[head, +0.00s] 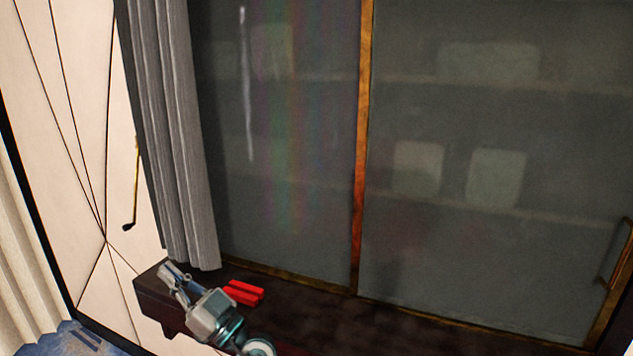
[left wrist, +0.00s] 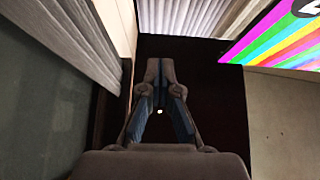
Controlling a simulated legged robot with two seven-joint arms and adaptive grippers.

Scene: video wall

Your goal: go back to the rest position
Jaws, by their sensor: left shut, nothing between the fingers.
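My left gripper (head: 172,272) comes in from the bottom of the head view, over the left end of a dark wooden ledge (head: 150,291). It is shut and empty. In the left wrist view my left gripper (left wrist: 160,68) shows its fingers together at the tips, over a dark surface. My right gripper is in neither view.
Two red blocks (head: 243,292) lie on the ledge just right of my left gripper. Behind stand a grey curtain (head: 180,130) and a brass-framed glass cabinet (head: 480,180). A rainbow-striped panel (left wrist: 280,45) is at the upper right of the left wrist view.

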